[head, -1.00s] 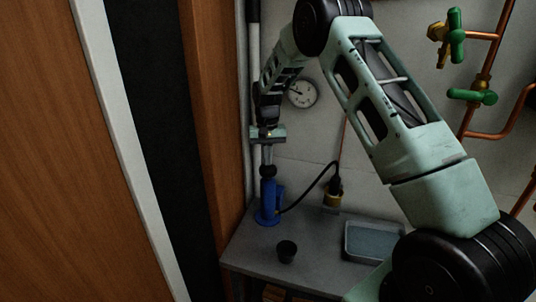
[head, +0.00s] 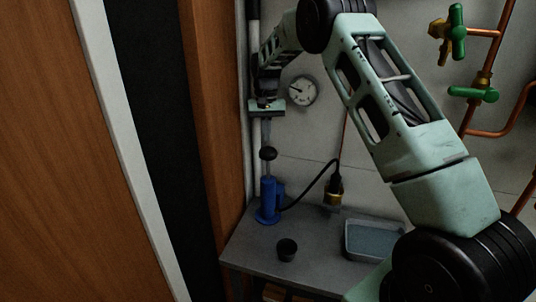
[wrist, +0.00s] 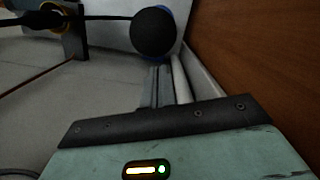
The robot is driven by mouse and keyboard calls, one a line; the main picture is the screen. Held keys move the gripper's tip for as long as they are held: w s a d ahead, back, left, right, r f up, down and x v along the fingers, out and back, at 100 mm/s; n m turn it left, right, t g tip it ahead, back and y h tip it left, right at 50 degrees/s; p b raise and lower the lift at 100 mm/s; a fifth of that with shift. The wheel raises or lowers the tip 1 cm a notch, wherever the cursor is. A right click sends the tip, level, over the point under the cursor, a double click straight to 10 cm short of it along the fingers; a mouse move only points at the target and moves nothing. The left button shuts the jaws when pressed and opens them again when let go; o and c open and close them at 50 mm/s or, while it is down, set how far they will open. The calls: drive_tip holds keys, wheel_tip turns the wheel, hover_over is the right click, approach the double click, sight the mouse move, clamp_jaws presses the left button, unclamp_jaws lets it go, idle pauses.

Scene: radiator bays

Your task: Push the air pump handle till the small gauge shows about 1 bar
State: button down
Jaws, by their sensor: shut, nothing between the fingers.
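The air pump (head: 268,203) stands upright on the bench at the left, with a blue body and a thin rod. Its handle, a black ball knob (head: 268,153), sits raised above the body. The knob also shows in the wrist view (wrist: 154,32). My gripper (head: 267,144) is shut and empty, pointing down just above the knob; in the wrist view its fingertips (wrist: 160,69) lie close to it. I cannot tell whether they touch. A small round white gauge (head: 302,91) is on the wall beside my arm; its scale is too small to read.
A grey bench (head: 245,249) carries a dark cup (head: 287,250) and a shallow tray (head: 372,241). A black hose runs from the pump to a brass fitting (head: 334,190). A wooden panel (head: 208,140) stands close on the left. Green valves (head: 473,94) are at right.

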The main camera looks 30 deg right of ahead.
wheel_tip(320, 180, up, 12)
drive_tip(key=w+b, duration=0.1)
drive_tip(key=b, duration=0.1)
drive_tip(key=shift+d, duration=0.35)
drive_tip(key=shift+f+p, duration=0.1)
drive_tip(key=shift+p, duration=0.5)
idle(0.7)
drive_tip(key=p, duration=1)
approach(268, 148)
drive_tip(key=shift+r, duration=0.3)
drive_tip(key=shift+f, duration=0.1)
drive_tip(key=f+b, duration=0.3)
drive_tip(key=f, duration=0.1)
drive_tip(key=f+b, duration=0.2)
drive_tip(key=shift+s+a+f+b, duration=0.25)
drive_tip(key=shift+s+f+b, duration=0.05)
drive_tip(key=shift+f, duration=0.1)
drive_tip(key=shift+f, duration=0.1)
